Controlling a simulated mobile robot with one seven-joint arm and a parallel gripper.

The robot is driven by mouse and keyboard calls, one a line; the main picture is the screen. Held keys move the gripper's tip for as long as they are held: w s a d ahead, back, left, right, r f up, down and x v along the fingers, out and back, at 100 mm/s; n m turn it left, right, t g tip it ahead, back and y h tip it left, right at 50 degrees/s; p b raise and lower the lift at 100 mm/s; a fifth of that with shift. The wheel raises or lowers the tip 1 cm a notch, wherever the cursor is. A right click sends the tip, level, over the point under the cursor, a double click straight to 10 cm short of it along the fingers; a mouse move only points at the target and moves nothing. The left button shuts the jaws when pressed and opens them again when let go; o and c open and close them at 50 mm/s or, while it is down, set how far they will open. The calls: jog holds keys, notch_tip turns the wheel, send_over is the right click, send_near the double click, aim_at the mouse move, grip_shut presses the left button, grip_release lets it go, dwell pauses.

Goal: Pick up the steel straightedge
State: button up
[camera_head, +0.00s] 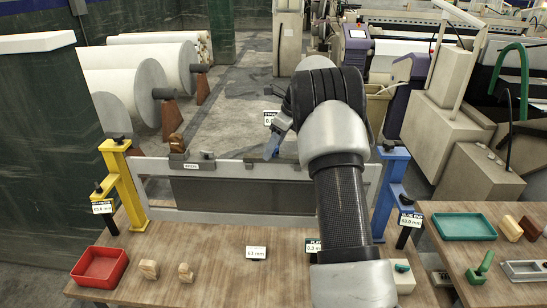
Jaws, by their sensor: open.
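I cannot pick out a steel straightedge with certainty. A long grey metal bar frame (240,216) with a dark ribbed panel (240,193) spans between a yellow post (122,178) and a blue post (391,178). Small grey blocks sit on its top edge at the left. My gripper (270,152) is open, over the top edge of this frame, left of my arm. Its fingertips are small and partly merged with the background, so I cannot tell whether they touch anything. My arm hides the right part of the frame and some of the table behind it.
The wooden table (215,250) carries a red tray (100,267), two small wooden blocks (149,269) and label cards. A right-hand table holds a teal tray (464,227), a green block tool (481,268) and brown blocks. Large white rolls and loom machines stand behind.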

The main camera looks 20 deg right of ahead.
grip_shut()
dwell(0.3)
notch_tip(320, 180, up, 10)
jog(key=shift+r, duration=0.1)
jog(key=c, duration=0.7)
grip_release()
grip_shut()
